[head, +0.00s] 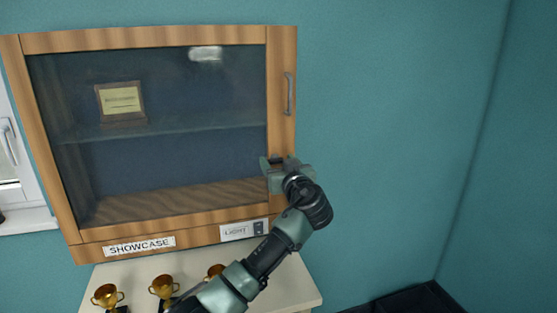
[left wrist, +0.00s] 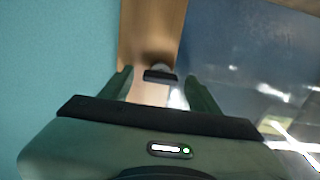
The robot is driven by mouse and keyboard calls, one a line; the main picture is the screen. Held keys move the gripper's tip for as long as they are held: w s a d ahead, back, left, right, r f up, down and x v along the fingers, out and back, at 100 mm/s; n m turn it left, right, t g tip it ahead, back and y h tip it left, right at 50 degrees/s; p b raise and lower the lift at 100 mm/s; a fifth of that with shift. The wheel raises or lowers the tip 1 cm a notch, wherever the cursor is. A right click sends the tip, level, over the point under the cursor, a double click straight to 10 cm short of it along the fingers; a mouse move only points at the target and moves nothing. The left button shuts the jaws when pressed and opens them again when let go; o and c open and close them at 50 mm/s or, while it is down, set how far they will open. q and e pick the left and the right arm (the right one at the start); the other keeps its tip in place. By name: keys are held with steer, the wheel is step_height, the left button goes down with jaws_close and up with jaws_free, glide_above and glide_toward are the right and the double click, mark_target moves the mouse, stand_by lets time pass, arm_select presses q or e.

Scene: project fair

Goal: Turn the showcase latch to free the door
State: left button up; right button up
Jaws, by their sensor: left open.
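The wooden showcase (head: 150,40) hangs on the wall with its glass door shut in the head view. A grey vertical handle (head: 289,94) is on the door's right frame. My left gripper (head: 284,165) is at that right frame, below the handle, and hides the latch in this view. In the left wrist view the latch (left wrist: 160,76) shows as a short dark bar on a round pale base, on the wood. My open left fingers (left wrist: 161,86) are on either side of it, with gaps visible. I cannot tell how deep they reach. My right gripper is not in view.
Inside stands a plaque (head: 121,102) on a glass shelf. A light switch panel (head: 243,230) and a showcase sign (head: 139,245) are on the lower frame. Gold trophies (head: 163,286) stand on a pale cabinet (head: 300,285) below. The wall to the right is clear.

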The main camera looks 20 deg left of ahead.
arm_select(q)
jaws_close()
